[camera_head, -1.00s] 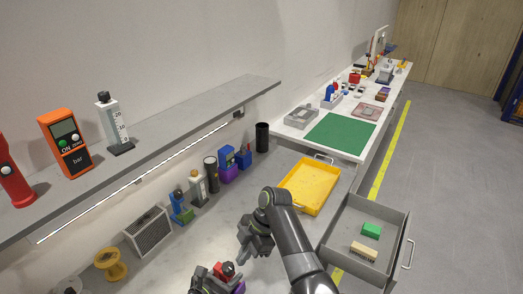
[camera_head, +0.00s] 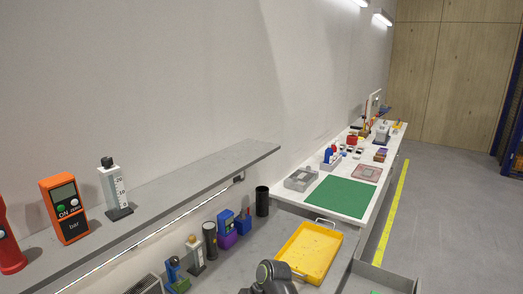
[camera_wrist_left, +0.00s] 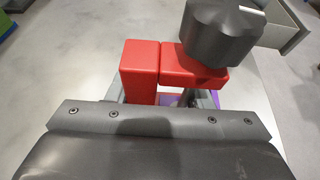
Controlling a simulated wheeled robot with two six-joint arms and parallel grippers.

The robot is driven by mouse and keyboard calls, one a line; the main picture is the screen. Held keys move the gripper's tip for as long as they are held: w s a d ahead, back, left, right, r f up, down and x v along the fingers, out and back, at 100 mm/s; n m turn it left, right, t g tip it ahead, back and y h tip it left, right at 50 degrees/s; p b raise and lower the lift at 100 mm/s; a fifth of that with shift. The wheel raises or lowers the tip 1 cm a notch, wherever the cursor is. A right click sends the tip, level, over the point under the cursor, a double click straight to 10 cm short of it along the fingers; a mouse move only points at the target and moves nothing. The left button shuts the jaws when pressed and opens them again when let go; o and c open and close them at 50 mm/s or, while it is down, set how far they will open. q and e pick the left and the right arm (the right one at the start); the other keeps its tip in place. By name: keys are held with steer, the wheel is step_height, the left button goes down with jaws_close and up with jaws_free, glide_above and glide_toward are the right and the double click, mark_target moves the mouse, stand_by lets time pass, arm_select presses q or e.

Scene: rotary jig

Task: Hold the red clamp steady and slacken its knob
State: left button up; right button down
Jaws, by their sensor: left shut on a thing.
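The red clamp (camera_wrist_left: 140,68) shows in the left wrist view, just beyond my left gripper. Its dark grey fluted knob (camera_wrist_left: 220,35), with a white mark on top, stands over the clamp's right part. My left gripper (camera_wrist_left: 160,98) is shut on the red clamp; its fingers lie partly behind the clamp body. A bit of purple (camera_wrist_left: 235,98) shows below the clamp at the right. In the head view the clamp and both grippers are out of frame; only a dark part of my arm shows at the bottom edge.
A yellow tray (camera_head: 328,238) lies on the grey bench. A grey drawer (camera_head: 385,277) stands at its right, partly cut off. A green mat (camera_head: 340,197) lies on the white table behind. Several small items, including a black cylinder (camera_head: 262,201), stand along the wall under the shelf (camera_head: 185,195).

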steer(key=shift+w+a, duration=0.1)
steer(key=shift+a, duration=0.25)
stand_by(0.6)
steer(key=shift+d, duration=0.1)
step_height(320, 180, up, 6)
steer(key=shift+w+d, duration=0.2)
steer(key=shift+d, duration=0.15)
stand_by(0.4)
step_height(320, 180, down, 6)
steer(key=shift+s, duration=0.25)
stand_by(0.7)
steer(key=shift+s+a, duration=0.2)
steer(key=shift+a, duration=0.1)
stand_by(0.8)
